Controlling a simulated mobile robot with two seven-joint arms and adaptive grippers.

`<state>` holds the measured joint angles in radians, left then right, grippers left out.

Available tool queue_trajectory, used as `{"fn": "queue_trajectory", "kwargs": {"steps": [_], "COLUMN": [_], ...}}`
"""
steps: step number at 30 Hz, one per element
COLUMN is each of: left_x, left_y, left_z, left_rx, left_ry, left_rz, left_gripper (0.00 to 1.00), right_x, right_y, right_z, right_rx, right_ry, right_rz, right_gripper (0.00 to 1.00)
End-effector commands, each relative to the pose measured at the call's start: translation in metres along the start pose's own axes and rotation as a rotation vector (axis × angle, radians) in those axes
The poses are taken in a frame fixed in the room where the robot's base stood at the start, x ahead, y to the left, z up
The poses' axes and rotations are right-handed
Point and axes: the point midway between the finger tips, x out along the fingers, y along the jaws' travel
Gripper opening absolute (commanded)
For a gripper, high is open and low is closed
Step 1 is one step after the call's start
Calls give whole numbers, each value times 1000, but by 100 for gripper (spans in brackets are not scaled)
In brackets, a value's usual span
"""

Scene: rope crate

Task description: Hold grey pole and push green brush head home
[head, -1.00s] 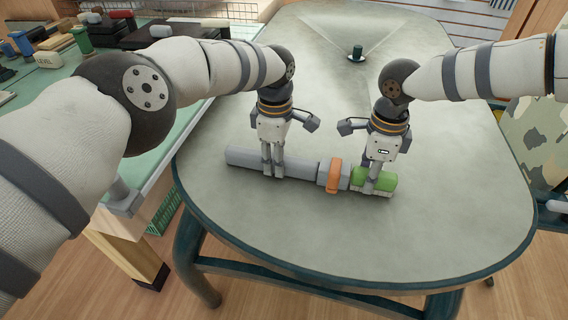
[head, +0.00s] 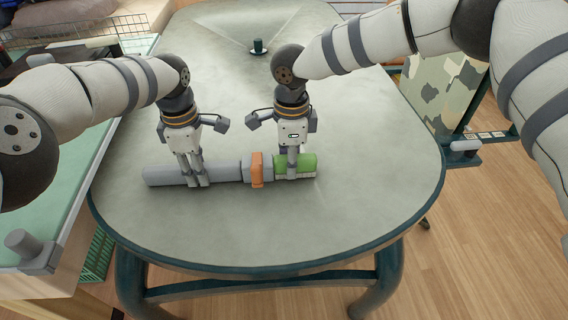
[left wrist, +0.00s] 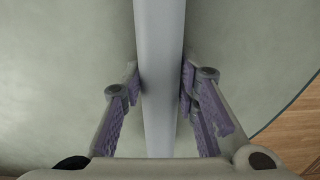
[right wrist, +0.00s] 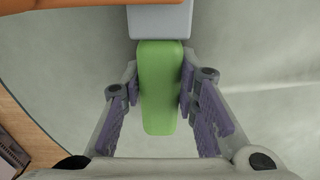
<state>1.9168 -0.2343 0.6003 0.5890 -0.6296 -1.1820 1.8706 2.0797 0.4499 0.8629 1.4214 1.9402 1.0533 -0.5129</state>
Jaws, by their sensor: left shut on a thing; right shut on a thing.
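The grey pole (head: 222,173) lies across the table, with an orange collar (head: 257,169) near its right end. The green brush head (head: 308,163) sits at that end, in line with the pole and right up against its grey end piece; I cannot tell how deep it is seated. My left gripper (head: 195,182) is shut on the pole, which runs between its fingers in the left wrist view (left wrist: 160,85). My right gripper (head: 293,174) is shut on the green brush head, whose sides the fingers touch in the right wrist view (right wrist: 160,90).
The table (head: 250,225) is clear in front of the pole. A small dark green fitting (head: 259,46) stands at the table's far part. A green-topped workbench (head: 60,210) adjoins at the left. A camouflage-patterned panel (head: 445,85) stands at the right.

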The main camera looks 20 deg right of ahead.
Motion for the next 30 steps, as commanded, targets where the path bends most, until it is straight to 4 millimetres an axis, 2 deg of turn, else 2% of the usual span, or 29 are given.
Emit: {"fn": "queue_trajectory", "kwargs": {"steps": [1,8,9,12,22,26,30], "left_x": [4,4,4,4,3,3,3], "left_y": [-2,-2,-2,-2,-2,-2,-1], "left_z": [6,7,7,6,3,2,1], "left_rx": [5,5,5,4,1,1,1], "left_ry": [-11,-13,-13,-12,-5,-3,-1], "left_rz": [-8,-7,-7,-7,-6,-5,-5], "left_gripper": [0,0,0,0,0,0,0], "right_x": [0,-1,-1,0,-4,-30,-70], "right_y": [1,1,1,1,0,0,0], "right_z": [6,6,6,5,3,2,3], "right_rx": [-4,-5,-5,-4,-2,-2,-2], "right_ry": [-13,-14,-14,-12,-6,-8,-9], "right_rz": [0,0,0,0,0,-2,-3], "right_gripper": [0,0,32,51,51,51,51]}}
